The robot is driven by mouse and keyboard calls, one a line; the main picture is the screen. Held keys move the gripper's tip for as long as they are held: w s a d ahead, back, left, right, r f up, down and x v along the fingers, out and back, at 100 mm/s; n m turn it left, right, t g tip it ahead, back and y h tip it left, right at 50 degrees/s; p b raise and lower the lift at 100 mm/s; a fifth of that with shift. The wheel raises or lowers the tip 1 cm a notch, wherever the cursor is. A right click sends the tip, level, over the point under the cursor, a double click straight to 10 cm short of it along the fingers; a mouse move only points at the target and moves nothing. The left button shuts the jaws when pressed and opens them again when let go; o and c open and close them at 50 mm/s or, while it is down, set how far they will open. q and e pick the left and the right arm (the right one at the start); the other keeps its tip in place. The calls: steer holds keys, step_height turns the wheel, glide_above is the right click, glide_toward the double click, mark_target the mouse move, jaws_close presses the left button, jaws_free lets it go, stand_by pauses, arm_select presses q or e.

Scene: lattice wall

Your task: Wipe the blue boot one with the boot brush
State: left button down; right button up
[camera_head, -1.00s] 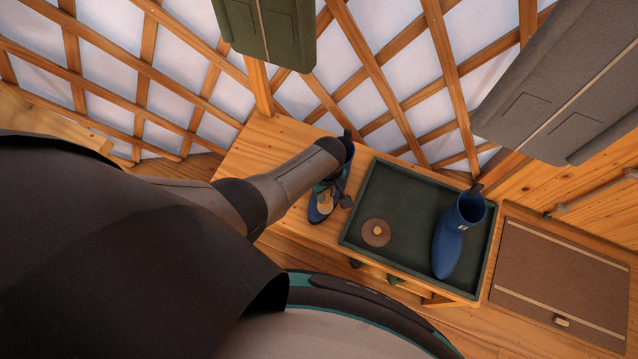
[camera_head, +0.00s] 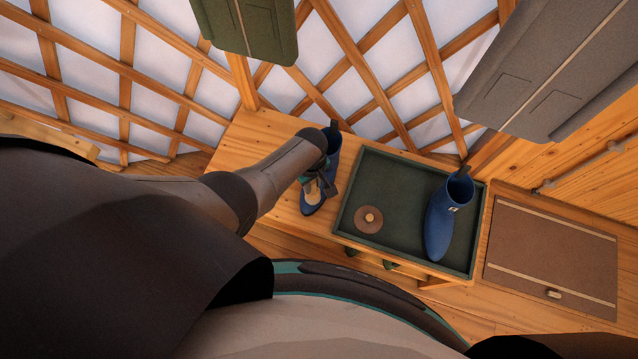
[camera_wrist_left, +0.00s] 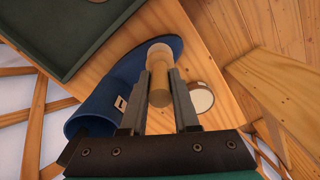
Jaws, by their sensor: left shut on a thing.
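One blue boot (camera_head: 334,146) stands on the wooden bench left of the tray, partly hidden by my left arm. In the left wrist view this boot (camera_wrist_left: 100,107) lies under and beside the fingers. My left gripper (camera_head: 325,182) is shut on the boot brush, whose tan wooden handle (camera_wrist_left: 159,88) shows between the fingers (camera_wrist_left: 164,82). The brush's pale end (camera_wrist_left: 158,50) is over the boot's toe; I cannot tell whether it touches. A second blue boot (camera_head: 440,227) stands in the green tray. My right gripper is not in view.
The dark green tray (camera_head: 372,165) sits on the bench (camera_head: 262,150) and also holds a brown disc with a knob (camera_head: 368,219). A round pale-topped item (camera_wrist_left: 200,97) is near the boot. Grey (camera_head: 560,75) and green (camera_head: 245,25) hanging things and the lattice wall are behind.

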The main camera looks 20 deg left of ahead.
arm_select(q)
steer(key=shift+w+a, duration=0.15)
steer(key=shift+a, duration=0.4)
steer(key=shift+d+f, duration=0.1)
steer(key=shift+d, duration=1.25)
steer(key=shift+s+d, duration=0.3)
steer(key=shift+f, duration=0.1)
step_height(320, 180, up, 5)
steer(key=p, duration=0.5)
steer(key=shift+w+a, duration=0.1)
steer(key=shift+w, duration=0.05)
